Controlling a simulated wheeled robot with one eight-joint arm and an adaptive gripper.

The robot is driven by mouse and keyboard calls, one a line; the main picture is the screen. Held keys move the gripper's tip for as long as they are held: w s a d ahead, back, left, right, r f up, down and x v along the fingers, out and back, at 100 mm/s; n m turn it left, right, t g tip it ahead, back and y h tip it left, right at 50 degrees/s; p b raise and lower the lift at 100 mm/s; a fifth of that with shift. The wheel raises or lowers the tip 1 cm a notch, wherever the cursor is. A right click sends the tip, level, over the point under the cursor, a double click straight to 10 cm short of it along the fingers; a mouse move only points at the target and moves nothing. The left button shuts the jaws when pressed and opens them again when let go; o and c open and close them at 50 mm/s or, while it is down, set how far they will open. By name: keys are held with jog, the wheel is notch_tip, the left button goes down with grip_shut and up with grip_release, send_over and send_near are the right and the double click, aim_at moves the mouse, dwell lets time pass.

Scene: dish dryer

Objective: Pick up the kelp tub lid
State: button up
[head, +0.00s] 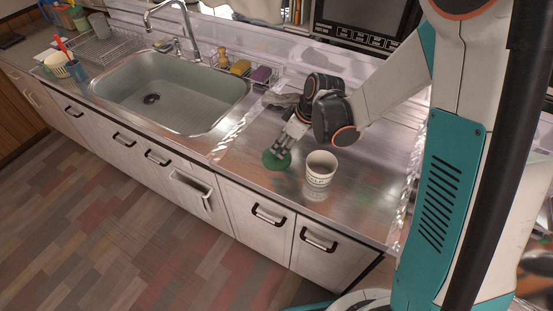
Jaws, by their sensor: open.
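A round green lid (268,161), which I take to be the kelp tub lid, lies on the steel counter near its front edge. My gripper (281,149) is right above the lid, pointing down, and is open. Its fingers cover part of the lid. From this view I cannot tell whether the fingertips touch it. A white cup-like tub with dark lettering (319,177) stands upright on the counter just to the right of the lid, close to my gripper.
A sink (170,95) with a faucet is to the left. A caddy (250,72) with sponges stands behind. A dish rack (105,48) and cups are at the far left. The counter (365,190) right of the tub is clear.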

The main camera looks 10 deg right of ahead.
aim_at(277, 152)
jog(key=b+x, duration=0.2)
jog(key=x, duration=0.3)
jog(key=shift+w+a+f+b, duration=0.1)
jog(key=shift+a+b, duration=0.05)
jog(key=shift+b, duration=0.15)
jog(key=c, duration=0.9)
